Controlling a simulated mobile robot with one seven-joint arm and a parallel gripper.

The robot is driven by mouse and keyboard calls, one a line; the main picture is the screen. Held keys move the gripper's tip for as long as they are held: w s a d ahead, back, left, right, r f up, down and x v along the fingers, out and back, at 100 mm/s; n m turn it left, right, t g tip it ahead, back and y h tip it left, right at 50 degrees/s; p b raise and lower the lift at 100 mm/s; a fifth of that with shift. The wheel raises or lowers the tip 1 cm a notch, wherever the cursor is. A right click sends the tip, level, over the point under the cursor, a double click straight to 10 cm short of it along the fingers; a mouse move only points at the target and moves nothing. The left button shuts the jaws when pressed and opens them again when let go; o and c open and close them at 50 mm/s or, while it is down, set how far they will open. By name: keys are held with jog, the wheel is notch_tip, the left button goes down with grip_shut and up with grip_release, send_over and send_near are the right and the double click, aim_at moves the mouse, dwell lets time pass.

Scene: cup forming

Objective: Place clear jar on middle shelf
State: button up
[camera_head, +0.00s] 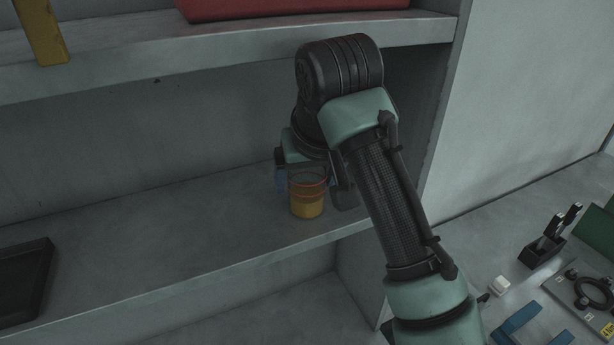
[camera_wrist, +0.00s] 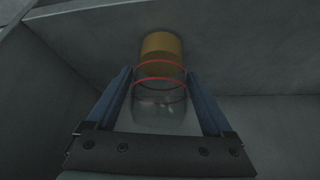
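The clear jar (camera_head: 307,196) has orange-yellow contents in its lower part and red rings around it. It is upright and appears to rest on the middle shelf (camera_head: 190,220), near its right end and front edge. My gripper (camera_head: 306,183) points down over it from above, with a blue finger on each side. In the wrist view my gripper (camera_wrist: 160,72) has its fingertips beside the jar (camera_wrist: 160,80), at or very near its walls. I cannot tell whether they press on it. My arm partly hides the right finger in the head view.
A red object (camera_head: 290,8) and a yellow upright piece (camera_head: 41,30) are on the upper shelf. A dark tray (camera_head: 22,282) lies at the left of the middle shelf. The shelf's side wall (camera_head: 440,110) stands close on the right. The shelf's middle is clear.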

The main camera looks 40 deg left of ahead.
jog(key=shift+o, duration=0.7)
jog(key=shift+r, duration=0.2)
jog(key=b+v, duration=0.1)
jog(key=v, duration=0.6)
jog(key=shift+r+b, duration=0.25)
jog(key=shift+b, duration=0.15)
jog(key=shift+d, duration=0.2)
